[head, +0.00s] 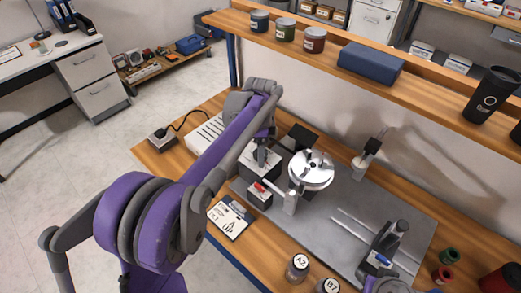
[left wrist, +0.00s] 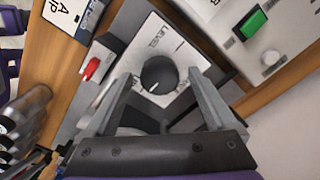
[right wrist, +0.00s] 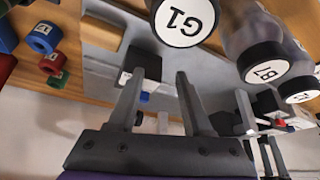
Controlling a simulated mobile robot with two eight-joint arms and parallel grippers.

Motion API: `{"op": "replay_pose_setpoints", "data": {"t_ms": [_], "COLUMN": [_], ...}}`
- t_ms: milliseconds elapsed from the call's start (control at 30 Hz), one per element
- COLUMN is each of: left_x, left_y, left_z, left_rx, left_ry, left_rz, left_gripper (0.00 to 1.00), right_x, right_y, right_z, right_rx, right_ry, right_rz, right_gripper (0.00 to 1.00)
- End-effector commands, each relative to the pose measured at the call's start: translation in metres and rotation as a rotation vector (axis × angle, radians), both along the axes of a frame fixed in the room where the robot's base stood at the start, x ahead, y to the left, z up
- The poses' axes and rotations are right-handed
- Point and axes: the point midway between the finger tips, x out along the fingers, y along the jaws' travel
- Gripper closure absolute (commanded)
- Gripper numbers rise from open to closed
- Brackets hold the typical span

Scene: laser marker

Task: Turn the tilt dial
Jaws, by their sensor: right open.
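In the left wrist view a round black dial (left wrist: 158,75) with a white pointer mark sits on a pale plate lettered LEVEL. I can read no label saying tilt on any dial. My left gripper (left wrist: 159,82) is open, with its fingers on either side of that dial; I cannot tell whether they touch it. In the head view my left gripper (head: 262,155) reaches down over the small control box beside the round silver plate (head: 311,169). My right gripper (right wrist: 160,74) is open and empty in its wrist view, near a grey fixture with a blue part (right wrist: 144,96).
A red switch (left wrist: 91,68) is left of the dial, and a box with a green button (left wrist: 252,23) is at upper right. A labelled card (head: 230,217) lies on the bench. Jars (head: 297,267) stand at its front edge. A shelf (head: 430,105) overhangs the back.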

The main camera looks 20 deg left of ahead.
Motion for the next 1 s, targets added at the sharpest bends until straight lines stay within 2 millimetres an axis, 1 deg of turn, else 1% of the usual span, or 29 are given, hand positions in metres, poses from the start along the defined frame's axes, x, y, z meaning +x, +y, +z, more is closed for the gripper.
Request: {"op": "replay_pose_setpoints", "data": {"t_ms": [200,300,367,467,600,700,833,1000], "left_x": [0.0,0.0,0.0,0.0,0.0,0.0,0.0,0.0], "left_y": [0.0,0.0,0.0,0.0,0.0,0.0,0.0,0.0], "left_z": [0.001,0.007,0.015,0.034,0.064,0.082,0.099,0.108], "left_rx": [0.0,0.0,0.0,0.0,0.0,0.0,0.0,0.0], "left_ry": [0.001,0.001,0.0,0.0,0.0,0.0,0.0,0.0], "left_rz": [0.001,0.001,0.001,0.001,0.001,0.0,0.0,0.0], "left_gripper": [0.11,0.11,0.11,0.11,0.11,0.11,0.11,0.11], "right_x": [0.0,0.0,0.0,0.001,0.002,0.002,0.003,0.003], "right_y": [0.0,0.0,0.0,0.0,0.0,0.0,0.0,0.0], "right_z": [0.0,0.001,0.001,0.003,0.006,0.007,0.009,0.01], "right_rx": [0.0,0.0,0.0,0.0,0.0,0.0,0.0,0.0], "right_ry": [0.0,0.0,-0.001,-0.002,-0.003,-0.004,-0.005,-0.005], "right_rz": [0.0,0.0,0.0,0.0,0.0,0.0,0.0,0.0], "right_gripper": [0.5,0.5,0.5,0.5,0.5,0.5,0.5,0.5]}}
